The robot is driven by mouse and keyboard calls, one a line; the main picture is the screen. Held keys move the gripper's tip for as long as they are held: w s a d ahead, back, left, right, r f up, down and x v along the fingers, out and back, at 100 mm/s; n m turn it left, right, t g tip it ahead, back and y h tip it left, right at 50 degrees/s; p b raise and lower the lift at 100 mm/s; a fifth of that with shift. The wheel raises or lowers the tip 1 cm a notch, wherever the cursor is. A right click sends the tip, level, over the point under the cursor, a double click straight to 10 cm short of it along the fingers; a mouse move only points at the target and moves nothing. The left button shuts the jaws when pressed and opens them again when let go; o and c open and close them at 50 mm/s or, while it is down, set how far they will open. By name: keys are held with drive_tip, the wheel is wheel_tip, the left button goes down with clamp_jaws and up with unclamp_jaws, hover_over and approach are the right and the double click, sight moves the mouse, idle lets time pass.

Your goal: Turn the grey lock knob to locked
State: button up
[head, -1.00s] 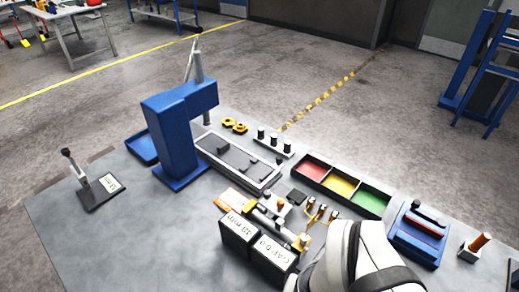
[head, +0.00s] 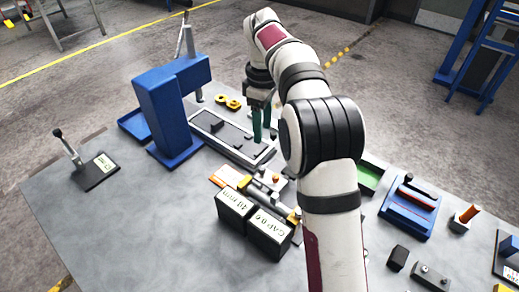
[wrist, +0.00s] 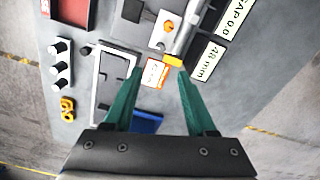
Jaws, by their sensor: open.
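A small gauge fixture (head: 262,192) with a grey bar and an orange slide end lies on the bench behind two black display boxes. A small grey knob-like part (wrist: 192,18) sits on it beside an orange button (wrist: 168,27) in the wrist view; I cannot tell for sure that it is the lock knob, nor its setting. My gripper (head: 263,134) has green fingers pointing down, open and empty, above the grey tray's near end. In the wrist view the gripper (wrist: 160,72) has its fingertips apart, with the orange slide end and an orange-white card between and beyond them.
The display boxes (head: 252,224) read 48 mm and GAP 0.0. A blue press frame (head: 168,110) stands left of my gripper. A grey tray (head: 222,142) and yellow parts (head: 228,101) lie nearby. A lever stand (head: 88,170) is at the left; the front left bench is clear.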

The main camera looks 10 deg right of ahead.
sight(262, 167)
wheel_tip(262, 167, down, 14)
drive_tip(key=shift+r, duration=0.1)
drive_tip(key=shift+c, duration=0.3)
clamp_jaws()
